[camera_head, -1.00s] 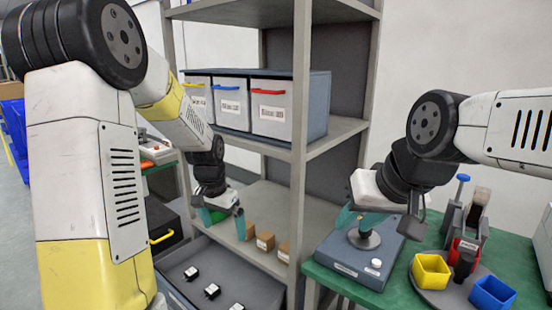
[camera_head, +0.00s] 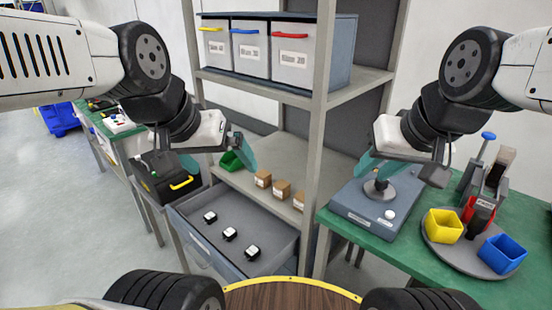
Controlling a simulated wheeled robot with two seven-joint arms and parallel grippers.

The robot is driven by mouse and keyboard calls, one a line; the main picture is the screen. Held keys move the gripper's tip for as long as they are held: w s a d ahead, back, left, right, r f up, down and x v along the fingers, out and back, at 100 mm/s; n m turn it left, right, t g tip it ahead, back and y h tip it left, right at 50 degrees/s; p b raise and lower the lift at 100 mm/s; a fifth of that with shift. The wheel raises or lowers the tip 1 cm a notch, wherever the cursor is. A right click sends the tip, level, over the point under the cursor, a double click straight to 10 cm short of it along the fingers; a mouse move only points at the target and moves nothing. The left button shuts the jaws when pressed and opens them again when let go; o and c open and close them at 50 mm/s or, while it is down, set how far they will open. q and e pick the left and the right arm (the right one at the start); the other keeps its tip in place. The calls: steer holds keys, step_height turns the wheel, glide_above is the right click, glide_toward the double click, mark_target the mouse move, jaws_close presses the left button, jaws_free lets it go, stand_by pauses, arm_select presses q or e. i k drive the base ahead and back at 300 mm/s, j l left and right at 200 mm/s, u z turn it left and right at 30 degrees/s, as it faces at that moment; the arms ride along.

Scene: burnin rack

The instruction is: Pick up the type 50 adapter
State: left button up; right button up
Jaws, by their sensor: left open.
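Three small black-and-white adapters lie in the open grey drawer: one at the back left (camera_head: 210,217), one in the middle (camera_head: 230,234) and one at the front right (camera_head: 252,252). Their type marks are too small to read, so I cannot tell which is type 50. My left gripper (camera_head: 216,160) is open and empty, above and behind the drawer (camera_head: 187,232), clear of the adapters. My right gripper (camera_head: 378,168) is over the blue-grey box with a dark round knob. Its jaw gap is not clear, and I see nothing held.
A rack post (camera_head: 318,170) stands right of the drawer. The right bench holds the blue-grey box (camera_head: 358,215), a yellow cup (camera_head: 443,224) and a blue cup (camera_head: 502,254).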

mark_target(253, 253)
steer(key=j+z, duration=0.15)
steer(key=j, duration=1.6)
